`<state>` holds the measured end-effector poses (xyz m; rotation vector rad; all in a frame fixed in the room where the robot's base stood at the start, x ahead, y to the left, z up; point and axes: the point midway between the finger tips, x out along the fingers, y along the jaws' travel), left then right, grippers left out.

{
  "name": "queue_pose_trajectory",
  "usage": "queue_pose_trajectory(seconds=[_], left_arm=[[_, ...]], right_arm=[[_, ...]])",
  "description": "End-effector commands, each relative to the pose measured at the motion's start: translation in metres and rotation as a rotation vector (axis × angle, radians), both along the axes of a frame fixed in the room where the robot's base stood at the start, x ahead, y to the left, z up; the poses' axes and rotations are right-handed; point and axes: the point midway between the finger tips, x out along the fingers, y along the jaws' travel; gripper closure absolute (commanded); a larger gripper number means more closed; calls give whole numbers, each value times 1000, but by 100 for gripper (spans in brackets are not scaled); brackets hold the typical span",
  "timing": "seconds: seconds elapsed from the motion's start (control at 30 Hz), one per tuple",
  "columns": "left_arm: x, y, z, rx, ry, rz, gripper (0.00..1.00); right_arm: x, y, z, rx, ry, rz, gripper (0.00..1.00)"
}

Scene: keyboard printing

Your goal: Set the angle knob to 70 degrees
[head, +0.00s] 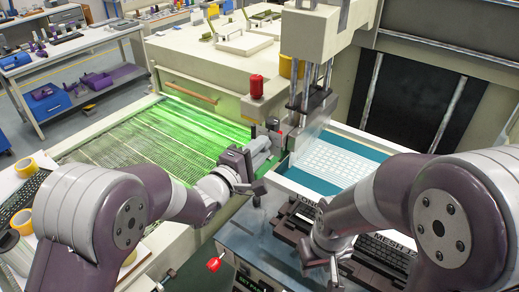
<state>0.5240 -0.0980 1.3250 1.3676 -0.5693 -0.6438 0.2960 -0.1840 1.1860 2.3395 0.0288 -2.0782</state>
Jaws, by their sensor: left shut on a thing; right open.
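My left gripper (268,138) reaches in from the left to the left side of the print head (312,115). It is shut on a small dark part there, which looks like the angle knob (273,123). Most of that part is hidden by the fingers, and no scale or angle reading is legible.
A green-lit mesh screen (165,135) lies to the left. A white-gridded teal screen (365,157) lies right of the head. Another red knob (214,264) sticks out at the front. Yellow tape rolls (25,167) lie at the left.

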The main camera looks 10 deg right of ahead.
Motion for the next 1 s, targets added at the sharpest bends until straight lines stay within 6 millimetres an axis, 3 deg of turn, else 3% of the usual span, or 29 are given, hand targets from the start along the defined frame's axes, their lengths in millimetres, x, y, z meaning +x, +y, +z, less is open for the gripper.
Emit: queue_pose_trajectory(seconds=[0.2, 0.23, 0.3, 0.67, 1.0], left_arm=[[1, 1, 2, -2, -3, 2, 100], [1, 1, 2, -2, -3, 2, 66], [1, 0, 2, -2, -3, 2, 47], [-4, 5, -1, 0, -1, 2, 47], [-59, 62, -4, -1, -4, 5, 47]], right_arm=[[0, 0, 0, 0, 0, 0, 57], [0, 0, 0, 0, 0, 0, 57], [0, 0, 0, 0, 0, 0, 57], [0, 0, -5, 0, 0, 0, 57], [0, 0, -38, 0, 0, 0, 57]])
